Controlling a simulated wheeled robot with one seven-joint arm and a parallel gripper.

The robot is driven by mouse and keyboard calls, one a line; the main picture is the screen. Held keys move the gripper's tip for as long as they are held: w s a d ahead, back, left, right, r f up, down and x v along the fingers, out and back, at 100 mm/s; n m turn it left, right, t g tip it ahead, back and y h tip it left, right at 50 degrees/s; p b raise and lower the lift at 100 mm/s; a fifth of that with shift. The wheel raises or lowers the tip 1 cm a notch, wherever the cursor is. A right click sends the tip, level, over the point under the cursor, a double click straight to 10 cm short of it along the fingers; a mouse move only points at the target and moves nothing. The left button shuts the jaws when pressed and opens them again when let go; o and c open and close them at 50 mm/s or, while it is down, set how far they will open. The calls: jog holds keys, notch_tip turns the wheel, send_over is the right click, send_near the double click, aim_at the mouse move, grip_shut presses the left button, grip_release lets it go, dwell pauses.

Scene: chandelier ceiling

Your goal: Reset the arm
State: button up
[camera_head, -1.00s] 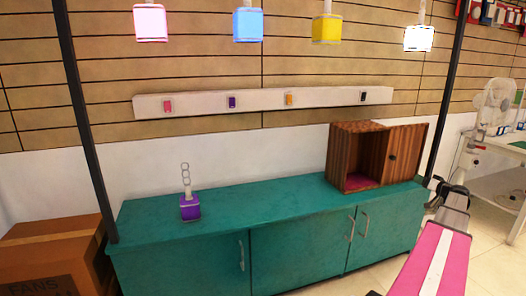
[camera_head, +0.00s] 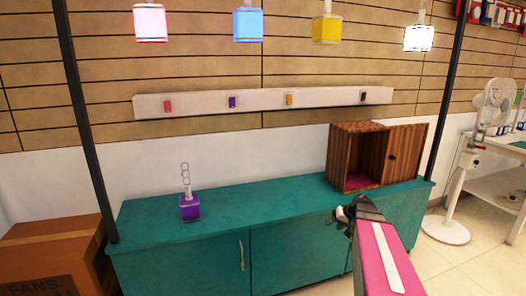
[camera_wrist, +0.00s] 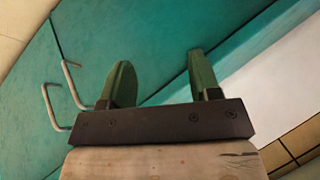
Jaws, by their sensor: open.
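My gripper (camera_head: 345,214) is in front of the right part of the teal cabinet (camera_head: 285,215) in the head view, at the end of my pink arm. In the wrist view my gripper (camera_wrist: 160,78) has its two green fingers spread wide apart with nothing between them. The cabinet front (camera_wrist: 150,35) and two metal handles at the left show beyond the fingers. In the head view the arm hides part of the cabinet's right doors.
On the cabinet stand a purple block with a ringed stem (camera_head: 190,207) and an open wooden box (camera_head: 352,160). Lamps, including a yellow one (camera_head: 327,29), hang above a white switch strip (camera_head: 262,101). A cardboard box (camera_head: 55,255) is at left, a white fan (camera_head: 494,98) at right.

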jog(key=s+a+f+g+h, duration=0.1)
jog(key=s+a+g+h, duration=0.1)
jog(key=s+a, duration=0.4)
jog(key=s+a+f+g+h, duration=0.2)
jog(key=s+a, duration=0.5)
jog(key=s, duration=0.4)
jog(key=shift+a+f+h, duration=0.2)
jog(key=shift+f+h, duration=0.05)
jog(key=shift+h, duration=0.65)
